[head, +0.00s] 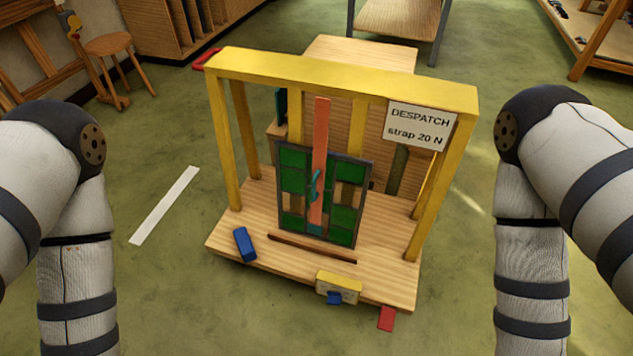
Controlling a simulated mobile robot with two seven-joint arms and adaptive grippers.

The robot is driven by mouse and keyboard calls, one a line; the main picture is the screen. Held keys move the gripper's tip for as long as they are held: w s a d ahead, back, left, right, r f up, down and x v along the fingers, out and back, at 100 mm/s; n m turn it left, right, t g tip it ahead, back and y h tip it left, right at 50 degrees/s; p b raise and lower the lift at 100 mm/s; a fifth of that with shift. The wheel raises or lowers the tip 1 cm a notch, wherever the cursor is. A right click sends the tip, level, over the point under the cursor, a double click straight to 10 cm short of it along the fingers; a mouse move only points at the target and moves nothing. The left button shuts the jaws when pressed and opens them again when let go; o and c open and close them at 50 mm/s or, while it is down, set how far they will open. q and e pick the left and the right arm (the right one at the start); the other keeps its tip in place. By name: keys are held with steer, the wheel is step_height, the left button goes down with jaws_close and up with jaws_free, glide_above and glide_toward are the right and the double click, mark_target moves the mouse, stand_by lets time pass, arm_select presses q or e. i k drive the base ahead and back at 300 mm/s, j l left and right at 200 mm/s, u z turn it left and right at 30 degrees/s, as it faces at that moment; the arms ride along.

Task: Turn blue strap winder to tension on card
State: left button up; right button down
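The white card (419,125) hangs on the right of the yellow frame and reads "DESPATCH strap 20 N". An orange strap (320,150) runs down the front of the green leaded panel (293,170), which stands upright on the wooden base. A small teal curved part (315,186) sits on the strap. A yellow box (340,282) with a pale face is at the base's front edge, with a blue part (334,298) low on it. A separate blue block (244,244) lies at the front left. I cannot tell which blue part is the winder. Neither gripper shows, only my arms.
The yellow frame (340,75) arches over the wooden base (225,238). A brown strip (312,249) lies before the panel. A red piece (387,318) is at the front right edge. A white strip (165,205) lies on the floor at left. A stool (108,44) stands behind.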

mark_target(334, 298)
steer(key=i+j+z, duration=0.2)
steer(key=j, duration=0.45)
steer(key=j+z, duration=0.2)
steer(key=j, duration=0.45)
steer(key=j+z, duration=0.2)
steer(key=j, duration=0.45)
steer(key=j+z, duration=0.2)
steer(key=j, duration=0.5)
steer(key=k+j+z, duration=0.2)
steer(key=j, duration=0.45)
steer(key=j+z, duration=0.2)
steer(key=j, duration=0.45)
steer(key=z, duration=1.35)
steer(key=k+l, duration=0.05)
